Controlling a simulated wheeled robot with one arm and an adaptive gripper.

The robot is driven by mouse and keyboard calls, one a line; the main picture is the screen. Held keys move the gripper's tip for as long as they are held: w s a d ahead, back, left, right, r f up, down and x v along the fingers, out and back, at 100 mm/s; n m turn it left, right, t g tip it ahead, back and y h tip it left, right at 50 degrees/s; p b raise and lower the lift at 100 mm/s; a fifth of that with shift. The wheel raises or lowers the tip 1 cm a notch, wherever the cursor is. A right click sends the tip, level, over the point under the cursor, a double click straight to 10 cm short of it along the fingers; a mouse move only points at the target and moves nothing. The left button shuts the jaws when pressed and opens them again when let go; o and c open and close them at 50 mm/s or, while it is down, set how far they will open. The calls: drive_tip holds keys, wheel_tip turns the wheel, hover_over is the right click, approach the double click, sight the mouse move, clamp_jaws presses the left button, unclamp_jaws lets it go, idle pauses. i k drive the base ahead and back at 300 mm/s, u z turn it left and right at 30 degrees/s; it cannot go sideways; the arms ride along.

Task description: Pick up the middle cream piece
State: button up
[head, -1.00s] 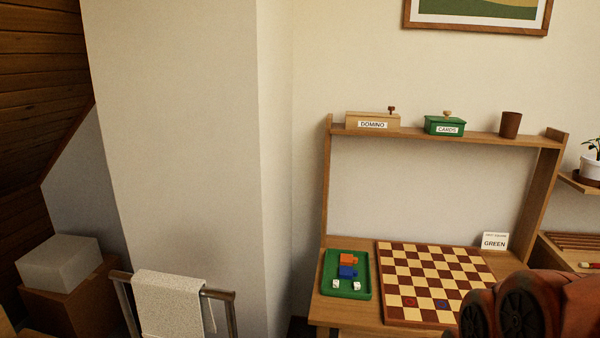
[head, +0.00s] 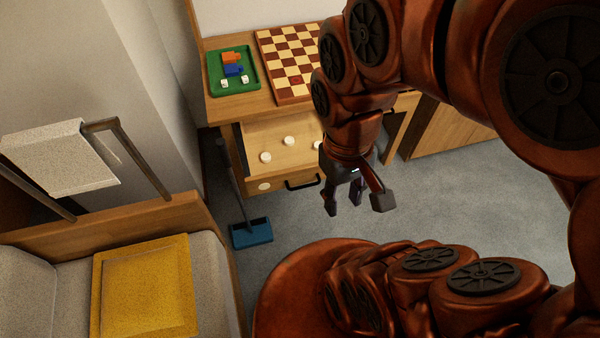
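Cream round pieces lie in an open wooden drawer (head: 262,135) under the desk, in the head view. The middle cream piece (head: 289,141) lies between a nearer left piece (head: 265,157) and a right piece (head: 317,145), which is partly hidden by my arm. My gripper (head: 356,203) hangs in front of the drawer and to its right in the picture, fingers pointing down and apart. It is open, with nothing seen between the fingers, and is clear of all the pieces.
The desk top above holds a green tray (head: 212,83) with blocks and dice, and a chessboard (head: 281,70). The drawer front has a black handle (head: 302,183). A blue dustpan (head: 251,233) stands on the floor left. A sofa with a yellow cushion (head: 145,285) is at lower left.

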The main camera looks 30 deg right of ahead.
sight(289, 141)
drive_tip(key=u, duration=3.75)
drive_tip(key=k, duration=1.9)
drive_tip(key=z, duration=1)
